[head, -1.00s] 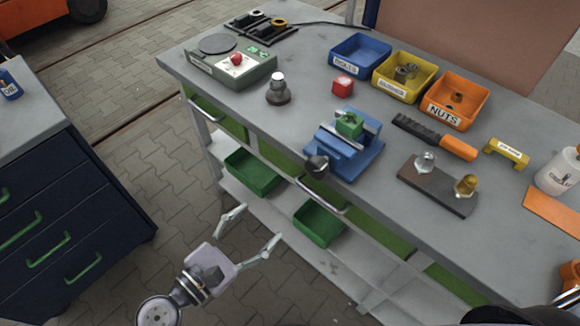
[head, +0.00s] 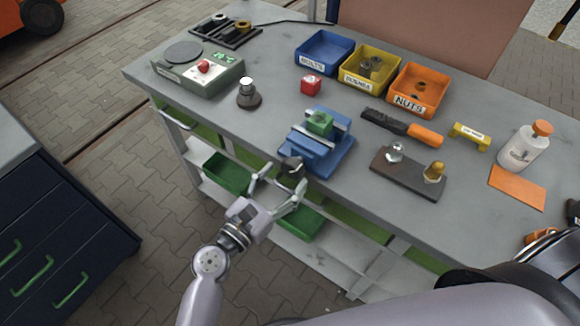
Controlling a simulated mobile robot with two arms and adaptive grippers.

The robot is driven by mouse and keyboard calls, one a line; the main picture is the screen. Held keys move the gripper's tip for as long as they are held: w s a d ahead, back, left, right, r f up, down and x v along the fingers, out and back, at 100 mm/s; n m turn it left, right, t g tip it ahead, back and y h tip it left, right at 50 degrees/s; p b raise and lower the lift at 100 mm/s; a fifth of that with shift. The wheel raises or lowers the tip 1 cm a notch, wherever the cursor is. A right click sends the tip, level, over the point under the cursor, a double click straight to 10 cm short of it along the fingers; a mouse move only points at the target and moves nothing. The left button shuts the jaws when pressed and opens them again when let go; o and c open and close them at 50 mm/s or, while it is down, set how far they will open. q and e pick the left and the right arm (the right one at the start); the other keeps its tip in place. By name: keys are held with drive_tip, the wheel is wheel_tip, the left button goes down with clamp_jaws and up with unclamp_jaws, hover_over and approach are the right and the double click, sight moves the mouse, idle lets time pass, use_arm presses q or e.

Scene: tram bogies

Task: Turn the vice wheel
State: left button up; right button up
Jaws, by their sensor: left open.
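The blue vice (head: 318,150) stands on the grey workbench near its front edge, with a green block (head: 320,123) between its jaws. The dark vice wheel (head: 291,170) sticks out at the vice's front, over the bench edge. My left gripper (head: 277,185) is open just in front of the wheel, with its fingers spread to either side of it. I cannot tell whether the fingers touch the wheel. My right gripper is not in view; a pale arm link of mine crosses the bottom right.
Green trays (head: 228,172) sit on the shelf below.

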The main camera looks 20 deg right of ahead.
sight(289, 173)
use_arm(q)
drive_tip(key=shift+x, duration=1.55)
drive_tip(key=c, duration=1.2)
drive_tip(key=shift+o, duration=0.2)
drive_tip(key=shift+f+m, duration=0.1)
drive_tip(key=shift+m, duration=0.3)
